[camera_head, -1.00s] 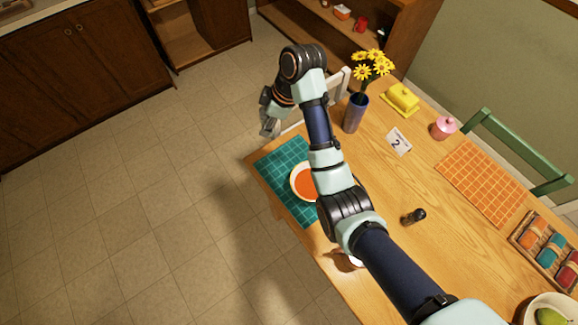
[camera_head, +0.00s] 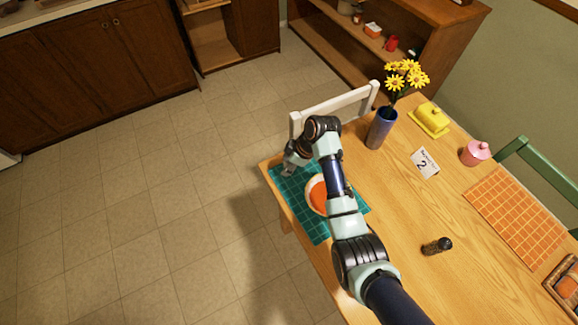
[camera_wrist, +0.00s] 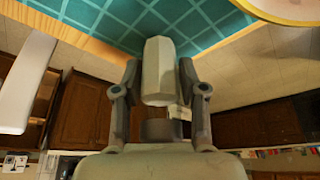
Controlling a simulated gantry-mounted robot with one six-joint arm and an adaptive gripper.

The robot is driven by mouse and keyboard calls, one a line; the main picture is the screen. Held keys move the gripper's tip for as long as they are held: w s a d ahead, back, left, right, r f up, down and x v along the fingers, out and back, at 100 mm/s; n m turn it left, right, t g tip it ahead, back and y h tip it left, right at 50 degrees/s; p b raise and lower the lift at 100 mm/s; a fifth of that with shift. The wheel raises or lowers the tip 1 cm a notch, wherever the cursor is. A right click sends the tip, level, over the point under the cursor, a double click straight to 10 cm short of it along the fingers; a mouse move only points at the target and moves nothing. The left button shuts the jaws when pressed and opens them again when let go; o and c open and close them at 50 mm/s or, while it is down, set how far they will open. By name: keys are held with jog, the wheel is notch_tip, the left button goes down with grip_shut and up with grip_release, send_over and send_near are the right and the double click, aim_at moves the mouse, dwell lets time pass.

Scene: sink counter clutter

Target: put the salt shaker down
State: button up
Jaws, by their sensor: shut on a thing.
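My gripper (camera_wrist: 158,85) is shut on the salt shaker (camera_wrist: 158,68), a pale, faceted body between the two fingers in the wrist view. The teal checked placemat (camera_wrist: 100,20) lies beyond the shaker there; I cannot tell whether the shaker touches it. In the head view my gripper (camera_head: 290,168) is at the far left corner of the placemat (camera_head: 313,229), left of the bowl of orange-red soup (camera_head: 318,195). The shaker cannot be made out in the head view.
A dark shaker (camera_head: 437,246) lies on the wooden table (camera_head: 400,215). A white chair (camera_head: 335,105) is at the far edge.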

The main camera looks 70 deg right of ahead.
jog(key=shift+f, duration=0.3)
jog(key=shift+f, duration=0.1)
jog(key=o, duration=1.2)
jog(key=shift+r, duration=0.25)
jog(key=p+v, duration=0.3)
jog(key=v, duration=0.8)
jog(key=shift+s+r, duration=0.2)
jog(key=shift+r, duration=0.1)
